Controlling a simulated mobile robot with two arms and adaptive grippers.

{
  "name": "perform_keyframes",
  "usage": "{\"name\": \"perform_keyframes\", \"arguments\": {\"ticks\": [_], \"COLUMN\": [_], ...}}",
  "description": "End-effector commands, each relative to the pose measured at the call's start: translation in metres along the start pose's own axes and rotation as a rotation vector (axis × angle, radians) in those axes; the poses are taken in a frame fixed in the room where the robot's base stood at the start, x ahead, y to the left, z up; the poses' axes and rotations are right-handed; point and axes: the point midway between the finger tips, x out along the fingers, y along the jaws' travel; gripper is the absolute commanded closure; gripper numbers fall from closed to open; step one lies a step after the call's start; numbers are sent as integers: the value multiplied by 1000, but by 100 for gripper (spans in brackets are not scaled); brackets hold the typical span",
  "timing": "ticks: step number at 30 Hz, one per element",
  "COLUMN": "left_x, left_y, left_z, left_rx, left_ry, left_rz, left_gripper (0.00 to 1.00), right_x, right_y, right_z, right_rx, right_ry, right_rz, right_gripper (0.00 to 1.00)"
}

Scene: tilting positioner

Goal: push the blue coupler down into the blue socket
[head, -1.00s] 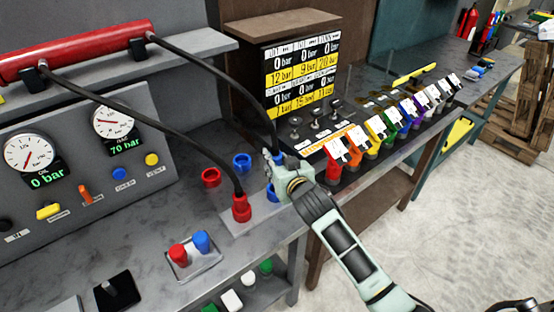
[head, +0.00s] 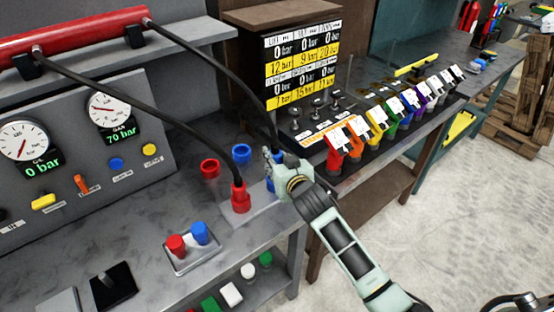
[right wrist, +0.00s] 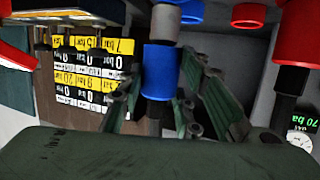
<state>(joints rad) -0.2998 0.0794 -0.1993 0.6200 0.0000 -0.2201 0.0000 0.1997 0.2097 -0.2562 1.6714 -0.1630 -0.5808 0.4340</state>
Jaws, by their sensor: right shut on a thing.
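My right gripper (head: 272,165) is shut on the blue coupler, over the right side of the small plate on the bench. In the right wrist view, which is upside down, the blue coupler (right wrist: 158,72) stands between the fingers. A grey cylinder (right wrist: 165,24) adjoins its lower end. In the head view the gripper largely hides the coupler, and a patch of blue (head: 270,185) shows under it. I cannot tell whether that is coupler or blue socket, nor how deep the coupler sits. My left gripper is not in view.
A red coupler (head: 240,196) with a hose stands on the plate just left. A red ring (head: 210,168) and a blue ring (head: 242,154) lie behind. A tray (head: 193,262) with red and blue caps is in front. Coloured bins (head: 375,120) and a display (head: 302,68) are close on the right.

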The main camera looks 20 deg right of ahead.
Motion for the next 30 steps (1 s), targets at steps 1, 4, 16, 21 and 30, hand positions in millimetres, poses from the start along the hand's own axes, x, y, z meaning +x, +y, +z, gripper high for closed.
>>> {"name": "perform_keyframes", "arguments": {"ticks": [1,4,16,21,30], "left_x": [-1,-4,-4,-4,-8], "left_y": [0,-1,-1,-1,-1], "left_z": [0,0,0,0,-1], "left_rx": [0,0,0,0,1], "left_ry": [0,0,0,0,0], "left_rz": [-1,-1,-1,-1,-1], "left_gripper": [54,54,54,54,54], "right_x": [0,-1,0,-1,-1], "right_y": [0,0,0,0,0], "right_z": [-2,-2,-2,-2,-2], "right_rx": [0,1,0,0,0], "right_ry": [3,3,3,3,4], "right_rz": [0,0,0,0,-1], "right_gripper": [100,100,100,100,100]}}
